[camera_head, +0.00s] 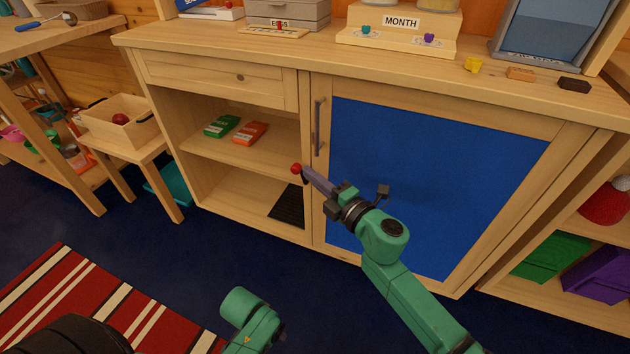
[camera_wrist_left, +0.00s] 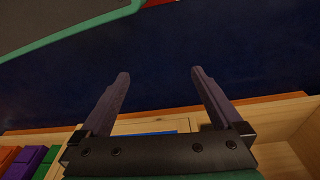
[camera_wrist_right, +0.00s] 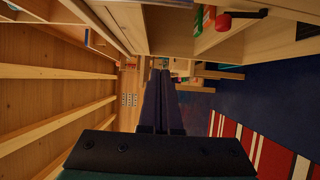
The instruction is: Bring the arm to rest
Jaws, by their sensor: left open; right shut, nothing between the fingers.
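My right gripper (camera_head: 309,174) is shut and empty in front of the cabinet, its fingers pointing left past the blue door's edge. In the right wrist view its two fingers (camera_wrist_right: 160,74) lie together with nothing between them. A red knob on a dark stem (camera_head: 296,168) shows by the fingertips in the head view; in the right wrist view the red knob (camera_wrist_right: 222,22) stands off to the side, apart from the fingers. My left arm is low at the bottom of the head view, its gripper out of that view. In the left wrist view the left gripper (camera_wrist_left: 160,73) is open and empty.
The cabinet has a closed blue door (camera_head: 430,180) with a vertical handle (camera_head: 319,127), and open shelves holding a green box (camera_head: 222,126) and an orange box (camera_head: 250,132). The countertop (camera_head: 230,48) carries several items. A striped rug (camera_head: 70,305) lies on clear blue floor.

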